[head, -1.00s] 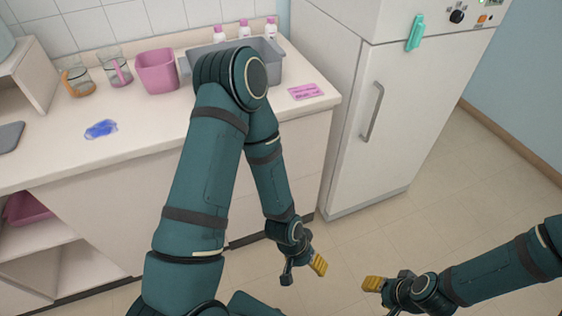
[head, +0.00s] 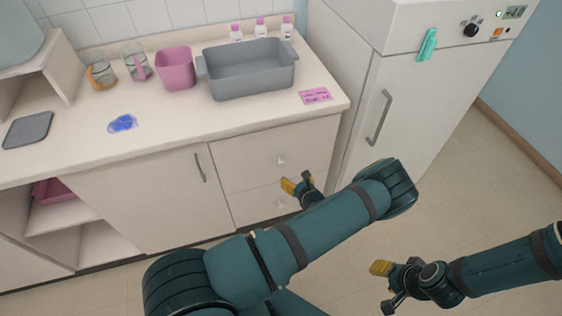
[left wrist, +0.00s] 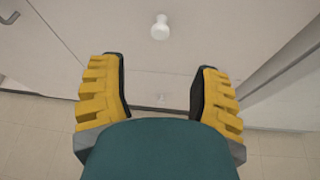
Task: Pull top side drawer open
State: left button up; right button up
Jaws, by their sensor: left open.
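The top side drawer (head: 262,150) is a pale front at the right end of the counter, below the worktop, and looks shut. Its small white knob (head: 281,160) shows in the left wrist view (left wrist: 160,27), ahead of the fingers and centred between them. My left gripper (head: 297,186) is open and empty, just below and right of that knob in the head view and apart from it. Its yellow-padded fingers (left wrist: 160,92) stand wide apart. My right gripper (head: 383,287) is open and empty over the floor at lower right.
A cabinet door (head: 140,200) is left of the drawers. A tall white refrigerator-like unit (head: 410,110) stands close on the right. A grey basin (head: 250,82) sits on the counter (head: 180,125).

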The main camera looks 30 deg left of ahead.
aim_at(282, 164)
pick_arm(q)
jog(key=b+x, duration=0.2)
jog(key=x, duration=1.1)
jog(key=shift+w+a+f, duration=0.15)
jog(key=shift+a, duration=0.1)
jog(key=shift+c, duration=0.2)
grip_shut()
jog(key=shift+d+b, duration=0.1)
jog(key=shift+b, duration=0.2)
